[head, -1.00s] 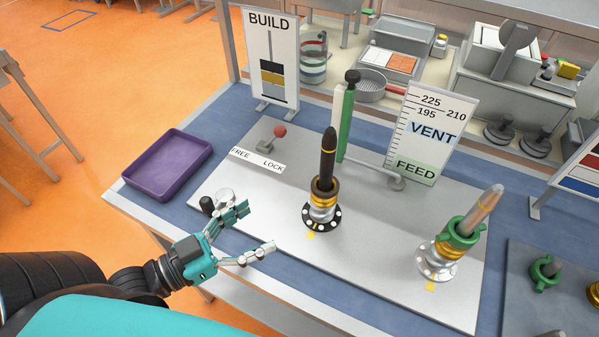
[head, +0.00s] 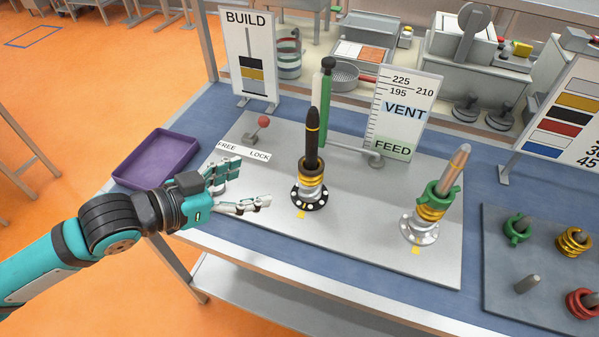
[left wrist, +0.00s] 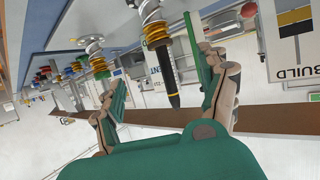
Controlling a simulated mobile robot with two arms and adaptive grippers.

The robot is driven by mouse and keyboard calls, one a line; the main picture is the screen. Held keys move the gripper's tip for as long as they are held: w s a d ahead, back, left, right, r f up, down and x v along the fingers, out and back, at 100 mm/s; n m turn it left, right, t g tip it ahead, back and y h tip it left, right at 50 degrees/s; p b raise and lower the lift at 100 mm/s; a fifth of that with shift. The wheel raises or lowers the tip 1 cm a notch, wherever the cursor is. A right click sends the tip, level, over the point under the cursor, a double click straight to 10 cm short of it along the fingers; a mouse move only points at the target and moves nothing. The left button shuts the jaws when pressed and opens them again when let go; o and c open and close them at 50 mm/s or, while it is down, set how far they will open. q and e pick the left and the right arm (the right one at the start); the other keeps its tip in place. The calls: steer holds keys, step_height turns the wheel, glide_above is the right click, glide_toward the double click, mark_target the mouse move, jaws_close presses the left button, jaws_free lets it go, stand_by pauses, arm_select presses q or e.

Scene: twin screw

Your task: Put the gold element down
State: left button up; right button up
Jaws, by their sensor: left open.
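The left screw (head: 312,135) is a dark upright shaft with a gold tip band. A gold element (head: 311,177) sits around its lower part, above a silver collar on a round black flange. It also shows upside down in the left wrist view (left wrist: 155,32). The right screw (head: 458,163) has a green lugged element (head: 437,194) above gold (head: 430,211), tilted in the picture. My left gripper (head: 250,184) is open and empty, left of the left screw and apart from it. Its fingers point towards that screw. My right gripper is out of view.
A purple tray (head: 157,153) lies to the left. A red-knobbed lever (head: 263,123), green post (head: 327,95), BUILD board (head: 249,50) and VENT/FEED board (head: 402,113) stand behind. A grey plate (head: 500,276) at right carries green, gold and red elements.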

mark_target(302, 170)
arm_select(q)
steer(key=p+x, duration=0.2)
steer(key=x, duration=1)
steer(key=shift+w+d+p, duration=0.1)
steer(key=shift+p, duration=0.3)
steer(key=p+x, duration=0.2)
steer(key=x, duration=0.2)
steer(key=shift+w+d+f, duration=0.15)
steer(key=shift+d+f, duration=0.05)
steer(key=shift+d, duration=0.1)
steer(key=shift+w+d+f, duration=0.15)
steer(key=shift+f, duration=0.05)
steer(key=c, duration=0.3)
steer(key=shift+r, duration=0.1)
jaws_close()
